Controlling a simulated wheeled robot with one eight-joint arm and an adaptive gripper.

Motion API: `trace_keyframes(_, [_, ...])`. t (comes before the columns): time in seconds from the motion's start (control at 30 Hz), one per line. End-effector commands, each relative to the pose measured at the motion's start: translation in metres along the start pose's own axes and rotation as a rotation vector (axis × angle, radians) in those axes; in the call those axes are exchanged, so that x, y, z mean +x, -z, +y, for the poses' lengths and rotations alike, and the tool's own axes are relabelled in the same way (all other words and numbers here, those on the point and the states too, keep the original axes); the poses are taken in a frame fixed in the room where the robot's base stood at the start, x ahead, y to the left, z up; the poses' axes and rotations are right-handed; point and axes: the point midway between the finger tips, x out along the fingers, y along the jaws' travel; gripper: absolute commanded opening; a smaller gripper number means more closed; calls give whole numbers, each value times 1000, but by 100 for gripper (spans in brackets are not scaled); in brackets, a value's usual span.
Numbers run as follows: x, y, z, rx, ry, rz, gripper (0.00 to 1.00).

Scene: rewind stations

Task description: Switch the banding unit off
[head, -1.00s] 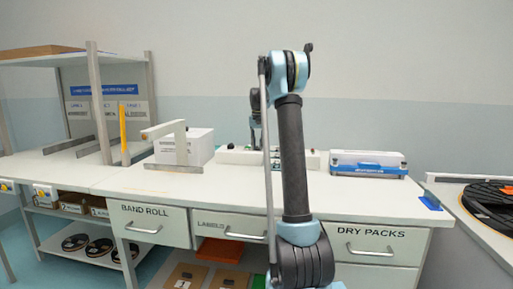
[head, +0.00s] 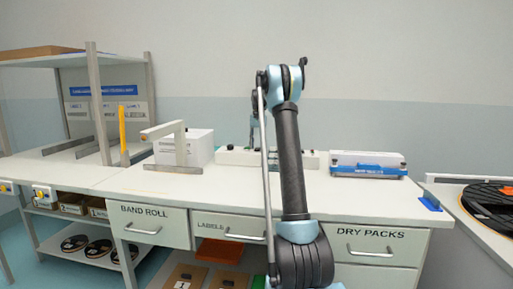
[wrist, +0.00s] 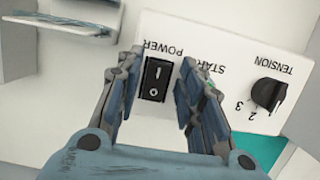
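The banding unit (head: 300,159) is a long, low white unit on the bench, partly hidden behind my arm in the head view. In the wrist view its white panel (wrist: 222,58) reads upside down, with POWER, START and TENSION labels. The black power rocker switch (wrist: 155,79), marked I and O, shows between my fingers; which side is pressed is unclear. The black tension knob (wrist: 268,94) is to the right. My gripper (wrist: 158,75) is open and empty, its fingertips on either side of the switch; contact is unclear. The right finger covers the START area.
A white box (head: 199,146) and a grey angled bracket (head: 180,143) stand left of the unit. A blue-and-white case (head: 368,170) lies to the right. Black reels (head: 490,203) lie on the right-hand table. The bench front (head: 200,187) is clear.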

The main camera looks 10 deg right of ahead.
Motion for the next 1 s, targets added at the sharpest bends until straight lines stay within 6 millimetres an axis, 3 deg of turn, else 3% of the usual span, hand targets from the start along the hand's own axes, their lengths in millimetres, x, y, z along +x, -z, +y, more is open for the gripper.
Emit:
trace_keyframes(0.47, [-9, 0, 1, 1, -1, -1, 42])
trace_keyframes(1.0, [-94, 2, 0, 1, -1, -1, 42])
